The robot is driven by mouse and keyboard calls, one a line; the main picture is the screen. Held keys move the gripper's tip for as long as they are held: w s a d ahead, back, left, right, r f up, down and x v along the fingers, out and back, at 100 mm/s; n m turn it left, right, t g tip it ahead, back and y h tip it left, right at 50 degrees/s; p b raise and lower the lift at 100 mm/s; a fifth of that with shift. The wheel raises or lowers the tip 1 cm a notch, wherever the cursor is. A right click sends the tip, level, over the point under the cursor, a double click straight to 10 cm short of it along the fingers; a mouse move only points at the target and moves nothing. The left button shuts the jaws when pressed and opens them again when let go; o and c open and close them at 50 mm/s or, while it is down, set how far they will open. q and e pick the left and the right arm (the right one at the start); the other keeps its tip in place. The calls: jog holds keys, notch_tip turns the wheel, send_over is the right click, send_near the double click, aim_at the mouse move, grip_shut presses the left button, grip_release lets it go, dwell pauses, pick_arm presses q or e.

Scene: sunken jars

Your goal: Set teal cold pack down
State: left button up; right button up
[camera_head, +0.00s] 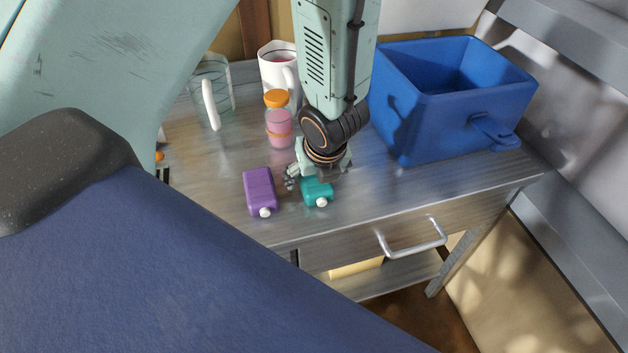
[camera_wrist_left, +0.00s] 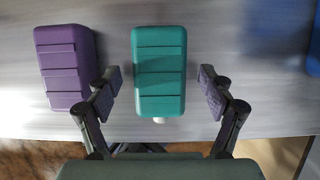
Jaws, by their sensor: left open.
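The teal cold pack (camera_head: 317,192) lies on the metal table near its front edge, its white cap toward the front. In the left wrist view the teal pack (camera_wrist_left: 159,72) sits between the two open fingers, with a gap on each side. My left gripper (camera_head: 318,178) is open, low over the table around the pack; it also shows in the left wrist view (camera_wrist_left: 158,92). The pack appears to rest on the table top. My right gripper is not in view.
A purple pack (camera_head: 260,191) lies just left of the teal one, close to one finger. A pink jar with an orange lid (camera_head: 278,125), a white mug (camera_head: 276,66) and a glass jug (camera_head: 213,90) stand behind. A blue bin (camera_head: 440,125) stands at the right. The right front tabletop (camera_head: 400,190) is clear.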

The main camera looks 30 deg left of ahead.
aim_at(315, 178)
pick_arm(q)
jog(key=shift+w, duration=0.1)
jog(key=c, duration=1.5)
jog(key=shift+r, duration=0.1)
jog(key=shift+r+p, duration=0.2)
jog(key=shift+p, duration=0.2)
notch_tip(315, 178, up, 10)
jog(key=p, duration=0.7)
